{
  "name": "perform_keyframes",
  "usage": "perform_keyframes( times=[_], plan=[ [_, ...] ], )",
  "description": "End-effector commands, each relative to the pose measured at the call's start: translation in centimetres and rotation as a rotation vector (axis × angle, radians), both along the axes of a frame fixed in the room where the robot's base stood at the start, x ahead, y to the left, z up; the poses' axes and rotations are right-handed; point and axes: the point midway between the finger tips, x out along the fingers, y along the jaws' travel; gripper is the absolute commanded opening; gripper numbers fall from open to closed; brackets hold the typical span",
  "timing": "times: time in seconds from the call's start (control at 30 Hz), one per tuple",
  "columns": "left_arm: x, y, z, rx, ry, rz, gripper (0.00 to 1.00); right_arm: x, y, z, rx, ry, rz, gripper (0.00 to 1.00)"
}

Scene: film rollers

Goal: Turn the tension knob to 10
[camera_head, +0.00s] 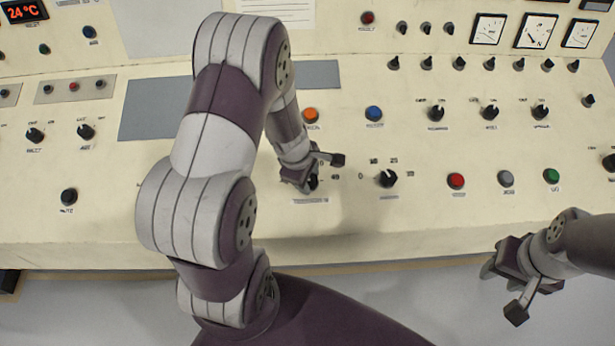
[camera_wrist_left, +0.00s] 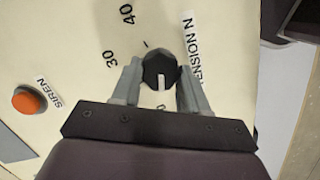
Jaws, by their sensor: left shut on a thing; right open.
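The tension knob (camera_wrist_left: 160,66) is black with a white pointer line and sits beside a label reading "TENSION N" (camera_wrist_left: 194,62). My left gripper (camera_wrist_left: 160,88) is shut on it, one finger on each side. In the wrist view the pointer line is toward the gripper body, near a partly hidden number ending in 0. The marks 30 and 40 show on the far left side of the dial; the rest is hidden. In the head view the left gripper (camera_head: 312,180) covers most of the knob. My right gripper (camera_head: 503,290) is open and empty, off the panel's front edge.
The cream panel (camera_head: 400,225) carries many controls. An orange button (camera_head: 310,115), labelled SIREN in the wrist view, is behind the left gripper. Another black knob (camera_head: 387,179) is to its right, then a red button (camera_head: 456,181). The panel's front strip is bare.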

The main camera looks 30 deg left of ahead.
Motion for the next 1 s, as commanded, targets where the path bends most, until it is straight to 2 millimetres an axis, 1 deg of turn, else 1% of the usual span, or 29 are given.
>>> perform_keyframes(
  times=[0.27,0.3,0.37,0.4,0.63,0.73,0.77,0.83,1.0],
  plan=[
    [0.1,0.0,0.1,-0.001,-0.002,0.003,0.13,0.0,0.0,0.0,0.0,0.0,0.0,0.43],
    [0.1,0.0,0.1,-0.001,-0.002,0.003,0.47,0.0,0.0,0.0,0.0,0.0,0.0,0.43],
    [0.1,0.0,0.1,0.0,-0.002,0.002,0.66,0.0,0.0,0.0,0.0,0.0,0.0,0.43],
    [0.1,0.0,0.1,0.0,-0.002,0.002,0.69,0.0,0.0,0.0,0.0,0.0,0.0,0.43],
    [0.0,0.0,0.1,0.0,-0.001,0.001,0.69,0.0,0.0,0.0,0.0,0.0,0.0,0.43],
    [-0.1,0.1,0.9,0.0,-0.002,0.0,0.69,0.0,0.0,0.5,0.0,0.0,0.0,0.43],
    [-0.1,0.2,1.5,0.001,-0.003,0.001,0.69,0.0,0.0,0.7,0.0,0.0,0.0,0.43],
    [-0.5,0.3,3.2,0.001,-0.003,0.001,0.69,0.0,0.0,1.5,0.0,0.0,0.0,0.43],
    [-1.5,0.8,8.0,0.001,-0.004,0.002,0.69,0.0,0.0,3.6,0.0,0.0,0.0,0.43]
  ],
)
